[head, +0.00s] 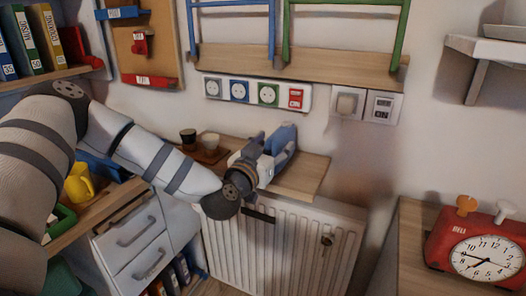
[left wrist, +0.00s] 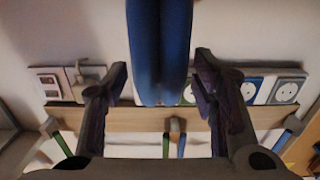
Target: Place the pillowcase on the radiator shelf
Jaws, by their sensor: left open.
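A blue folded cloth, apparently the pillowcase (head: 284,137), shows just beyond my left gripper (head: 272,152) in the head view. The radiator shelf (head: 312,172) is a wooden board above the white radiator (head: 290,240). My left gripper is over this shelf. In the left wrist view the blue cloth (left wrist: 160,45) is a narrow upright strip between the two spread fingers of my left gripper (left wrist: 160,72), with a gap on each side. The gripper hides the cloth's lower part in the head view, so I cannot tell how it rests on the shelf. My right gripper is not in view.
A dark cup (head: 188,136) and a tan cup (head: 209,141) stand left on the shelf. A socket strip (head: 252,92) and wooden rail (head: 300,66) are on the wall behind. A red clock (head: 440,238) stands at right. The shelf's right end is bare.

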